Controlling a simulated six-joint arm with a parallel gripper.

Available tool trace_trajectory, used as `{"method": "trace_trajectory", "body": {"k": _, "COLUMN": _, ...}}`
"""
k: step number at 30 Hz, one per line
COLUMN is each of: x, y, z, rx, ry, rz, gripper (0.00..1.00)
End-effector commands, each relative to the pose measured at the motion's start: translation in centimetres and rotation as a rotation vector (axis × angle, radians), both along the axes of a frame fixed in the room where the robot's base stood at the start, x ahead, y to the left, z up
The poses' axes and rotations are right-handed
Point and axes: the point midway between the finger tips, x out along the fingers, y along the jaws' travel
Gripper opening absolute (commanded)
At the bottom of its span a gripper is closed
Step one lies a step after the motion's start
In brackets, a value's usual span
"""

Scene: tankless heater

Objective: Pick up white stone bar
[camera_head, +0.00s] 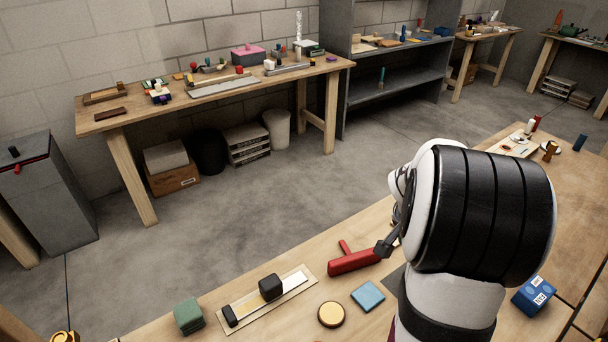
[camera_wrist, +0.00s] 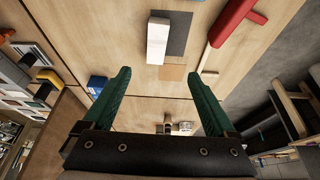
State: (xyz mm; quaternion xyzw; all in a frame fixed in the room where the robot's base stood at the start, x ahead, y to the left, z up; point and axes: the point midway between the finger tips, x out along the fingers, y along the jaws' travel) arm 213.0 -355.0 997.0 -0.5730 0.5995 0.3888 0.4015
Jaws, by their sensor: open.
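The bar appears beyond the fingertips, roughly in line with the gap. In the head view my arm covers the bar, and only a dark piece of my gripper (camera_head: 385,246) shows near the red tool (camera_head: 355,262).
The red tool also shows in the wrist view (camera_wrist: 232,21), right of the mat. A blue box (camera_head: 534,296) stands right of my arm. A light blue square (camera_head: 368,296) and a round yellow-topped piece (camera_head: 331,314) lie to the left.

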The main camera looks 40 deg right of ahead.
Motion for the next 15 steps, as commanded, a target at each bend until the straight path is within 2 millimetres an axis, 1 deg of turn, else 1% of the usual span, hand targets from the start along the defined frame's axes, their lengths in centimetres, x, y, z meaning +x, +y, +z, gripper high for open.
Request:
{"method": "trace_trajectory", "body": {"k": 1, "x": -0.4, "y": -0.9, "z": -0.4, "rx": -0.006, "ry": -0.004, "rz": -0.023, "gripper": 0.91}}
{"method": "trace_trajectory", "body": {"k": 2, "x": -0.5, "y": -1.2, "z": -0.4, "rx": -0.01, "ry": -0.006, "rz": -0.029, "gripper": 0.91}}
{"method": "trace_trajectory", "body": {"k": 5, "x": -0.5, "y": -1.3, "z": -0.6, "rx": -0.011, "ry": -0.006, "rz": -0.03, "gripper": 0.91}}
{"method": "trace_trajectory", "body": {"k": 7, "x": -0.5, "y": -1.6, "z": -1.5, "rx": -0.008, "ry": -0.004, "rz": -0.029, "gripper": 0.91}}
{"method": "trace_trajectory", "body": {"k": 8, "x": -0.6, "y": -1.8, "z": -2.2, "rx": -0.007, "ry": -0.002, "rz": -0.028, "gripper": 0.91}}
{"method": "trace_trajectory", "body": {"k": 12, "x": -0.7, "y": -3.3, "z": -6.2, "rx": -0.004, "ry": -0.003, "rz": -0.028, "gripper": 0.91}}
{"method": "trace_trajectory", "body": {"k": 15, "x": -0.8, "y": -4.2, "z": -8.4, "rx": -0.005, "ry": -0.003, "rz": -0.028, "gripper": 0.91}}
